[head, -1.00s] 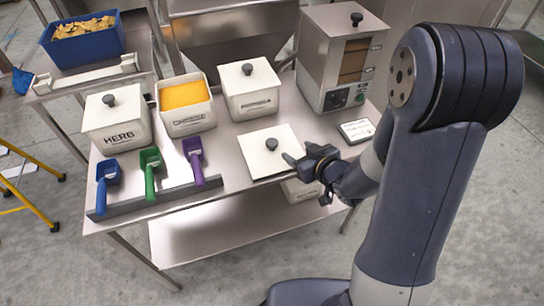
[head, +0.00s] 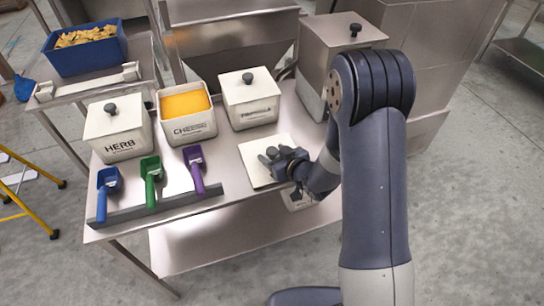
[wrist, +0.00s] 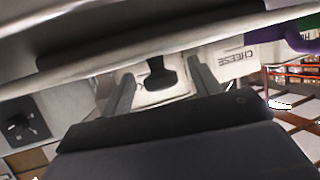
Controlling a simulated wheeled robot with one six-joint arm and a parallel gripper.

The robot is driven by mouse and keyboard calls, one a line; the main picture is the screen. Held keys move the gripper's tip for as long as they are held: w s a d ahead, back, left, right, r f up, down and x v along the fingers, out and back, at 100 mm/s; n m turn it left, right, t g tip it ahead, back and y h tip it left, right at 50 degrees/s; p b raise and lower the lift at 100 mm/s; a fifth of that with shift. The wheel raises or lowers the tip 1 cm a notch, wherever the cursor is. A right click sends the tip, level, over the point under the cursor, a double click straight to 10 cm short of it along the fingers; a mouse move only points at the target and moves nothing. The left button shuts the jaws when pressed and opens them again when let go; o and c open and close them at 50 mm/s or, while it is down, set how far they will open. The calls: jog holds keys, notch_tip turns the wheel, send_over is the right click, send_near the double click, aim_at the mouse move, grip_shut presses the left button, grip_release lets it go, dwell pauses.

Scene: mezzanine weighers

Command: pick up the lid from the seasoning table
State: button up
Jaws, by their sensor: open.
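The lid (head: 253,165) is a flat pale square with a dark knob, lying on the front right of the steel seasoning table (head: 228,165). In the wrist view the black knob (wrist: 160,75) stands on the pale lid (wrist: 148,97). My gripper (head: 271,157) is open just over the lid in the head view, coming from the right. In the wrist view my two fingers (wrist: 162,88) are apart, one on each side of the knob, with gaps. I cannot tell whether the fingertips are level with the knob. My gripper partly hides the lid's right side.
The lidded herb bin (head: 120,147), open cheese bin (head: 188,128) and another lidded bin (head: 252,113) stand behind. Blue (head: 103,195), green (head: 150,188) and purple (head: 195,172) scoops rest in a front rack. A steel appliance (head: 318,65) stands at the back right.

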jog(key=shift+x, duration=0.75)
jog(key=shift+c, duration=0.2)
jog(key=c, duration=1.1)
